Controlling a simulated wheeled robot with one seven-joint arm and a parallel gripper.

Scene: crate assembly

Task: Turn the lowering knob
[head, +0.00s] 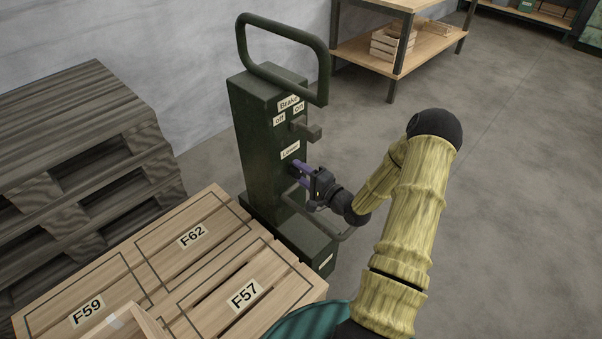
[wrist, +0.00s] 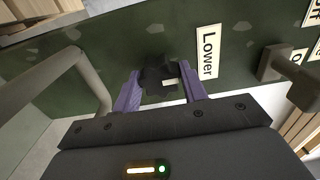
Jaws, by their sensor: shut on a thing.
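The lowering knob (wrist: 158,80) is dark and sits on the face of a dark green column (head: 255,150), beside a label (head: 290,150) reading "Lower". My gripper (head: 300,172) reaches the column face just below that label. In the wrist view its two purple fingers (wrist: 160,92) stand on either side of the knob, shut on it. A small pale mark shows on the knob. In the head view the knob is mostly hidden by the fingers.
A grey brake lever (head: 307,129) juts out above my gripper. A bent handle bar (wrist: 85,75) is close on the other side. Wooden crate tops (head: 215,230) lie at the lower left, with stacked pallets (head: 80,150) behind. Open floor is at the right.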

